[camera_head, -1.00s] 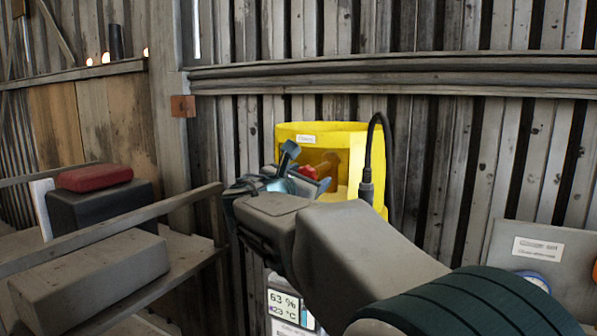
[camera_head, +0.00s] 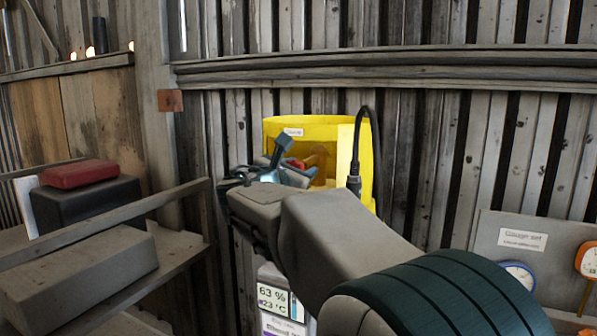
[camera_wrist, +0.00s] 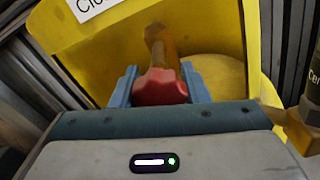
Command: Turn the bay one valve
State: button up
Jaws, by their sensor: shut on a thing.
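A yellow open-fronted housing (camera_head: 309,126) stands against the plank wall; it also fills the top of the wrist view (camera_wrist: 225,35). Inside it is the valve, with a red handle (camera_wrist: 160,88) and an orange-brown stem behind it. In the head view the red handle (camera_head: 297,165) is mostly hidden by my gripper. My gripper (camera_wrist: 158,84) has a blue finger on each side of the red handle and is shut on it. The label on the housing is cut off in the wrist view, so I cannot tell which bay it names.
A black cable (camera_head: 354,165) loops down the housing's right side. A grey panel (camera_head: 495,235) with round gauges is at the right. A wooden shelf (camera_head: 185,262) at the left holds a grey block, a dark box and a red case. A display unit (camera_head: 275,295) hangs below my arm.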

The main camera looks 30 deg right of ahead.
jog(key=m+b, duration=0.2)
jog(key=b, duration=0.1)
jog(key=m+b, duration=0.2)
jog(key=b, duration=0.1)
jog(key=shift+f, duration=0.3)
jog(key=m+b, duration=0.6)
jog(key=shift+w+r+m+b, duration=0.1)
jog(key=shift+m+b, duration=0.2)
jog(key=shift+b, duration=0.1)
jog(key=m+b, duration=0.4)
jog(key=m, duration=0.1)
jog(key=shift+a+r, duration=0.1)
jog(key=m+b, duration=0.3)
jog(key=m, duration=0.2)
jog(key=shift+r, duration=0.2)
jog(key=shift+m, duration=0.4)
jog(key=o, duration=1)
jog(key=shift+r, duration=0.1)
jog(key=shift+c, duration=0.2)
